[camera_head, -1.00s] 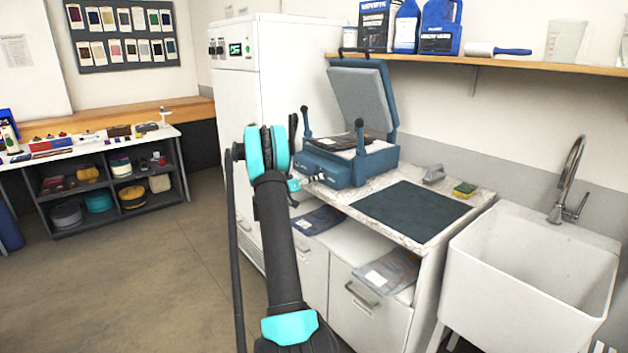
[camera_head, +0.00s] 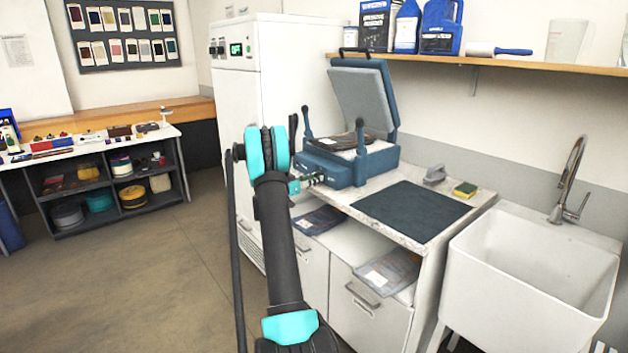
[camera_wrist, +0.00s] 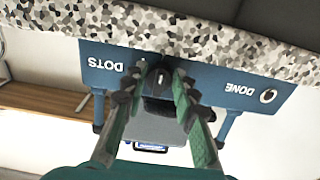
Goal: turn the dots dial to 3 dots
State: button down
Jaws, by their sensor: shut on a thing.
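The blue press (camera_head: 335,172) stands on the counter with its grey-padded lid raised. In the wrist view, which is upside down, its front panel (camera_wrist: 100,65) shows the word DOTS beside a dark dial (camera_wrist: 162,80) with a pale mark. The dial's setting cannot be read, as the fingers cover much of it. My gripper (camera_wrist: 158,92) is shut on the dial, one toothed finger on each side. In the head view my gripper (camera_head: 316,180) is at the press's front face, small and partly hidden by my arm.
A DONE button (camera_wrist: 268,96) is on the same panel. The speckled counter edge (camera_wrist: 220,45) runs close to my fingers. A dark mat (camera_head: 412,211), an iron-like grey tool (camera_head: 435,175) and a sponge (camera_head: 465,189) lie right of the press. A white cabinet (camera_head: 230,120) stands left.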

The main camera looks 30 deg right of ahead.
jog(key=c, duration=1.2)
grip_release()
jog(key=shift+a, duration=0.1)
jog(key=s+a, duration=0.1)
jog(key=a, duration=1.1)
